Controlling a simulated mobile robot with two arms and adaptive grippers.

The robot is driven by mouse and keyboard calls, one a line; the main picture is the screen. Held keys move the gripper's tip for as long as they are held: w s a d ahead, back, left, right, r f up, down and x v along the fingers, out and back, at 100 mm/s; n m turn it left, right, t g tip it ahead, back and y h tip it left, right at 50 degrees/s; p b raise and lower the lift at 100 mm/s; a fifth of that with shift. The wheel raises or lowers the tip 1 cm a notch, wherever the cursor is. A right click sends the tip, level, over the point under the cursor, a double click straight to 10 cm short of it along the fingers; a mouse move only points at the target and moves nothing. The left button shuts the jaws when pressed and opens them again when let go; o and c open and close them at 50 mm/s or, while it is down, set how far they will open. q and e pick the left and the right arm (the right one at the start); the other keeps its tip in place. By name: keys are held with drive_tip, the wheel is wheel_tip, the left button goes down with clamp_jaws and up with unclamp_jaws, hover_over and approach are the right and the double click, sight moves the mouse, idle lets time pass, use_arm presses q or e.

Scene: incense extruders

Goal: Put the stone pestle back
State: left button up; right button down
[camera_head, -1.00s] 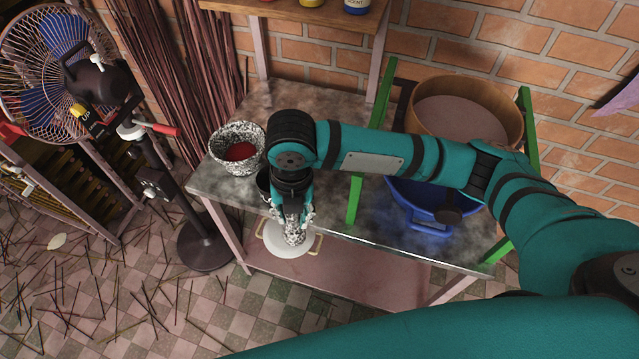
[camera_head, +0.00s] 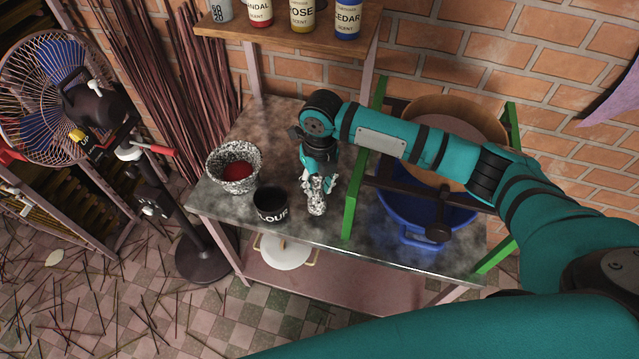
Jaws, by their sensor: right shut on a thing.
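My right gripper (camera_head: 318,187) is shut on the speckled black-and-white stone pestle (camera_head: 317,206). The pestle points down, close above or touching the grey table top (camera_head: 228,205); I cannot tell which. A speckled stone mortar (camera_head: 212,165) with red material inside stands on the table to the left, apart from the pestle. A dark cup with white lettering (camera_head: 271,206) stands between the mortar and the pestle, near the front edge. My left gripper is not in view.
A green frame (camera_head: 358,185) stands right of the pestle, with a blue basin (camera_head: 402,222) and a round wooden-rimmed sieve (camera_head: 420,106). Scent bottles (camera_head: 302,14) stand on a shelf above. A fan (camera_head: 50,80) stands at left. The table behind the cup is clear.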

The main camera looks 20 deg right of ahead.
sight(319, 190)
drive_tip(key=shift+w+d, duration=0.3)
drive_tip(key=shift+w+d+f, duration=0.1)
wheel_tip(319, 190, down, 2)
drive_tip(key=shift+f+p, duration=0.1)
drive_tip(key=shift+p, duration=0.65)
drive_tip(key=shift+f, duration=0.6)
drive_tip(key=shift+f, duration=0.1)
drive_tip(key=c, duration=1)
unclamp_jaws()
drive_tip(key=shift+c, duration=0.2)
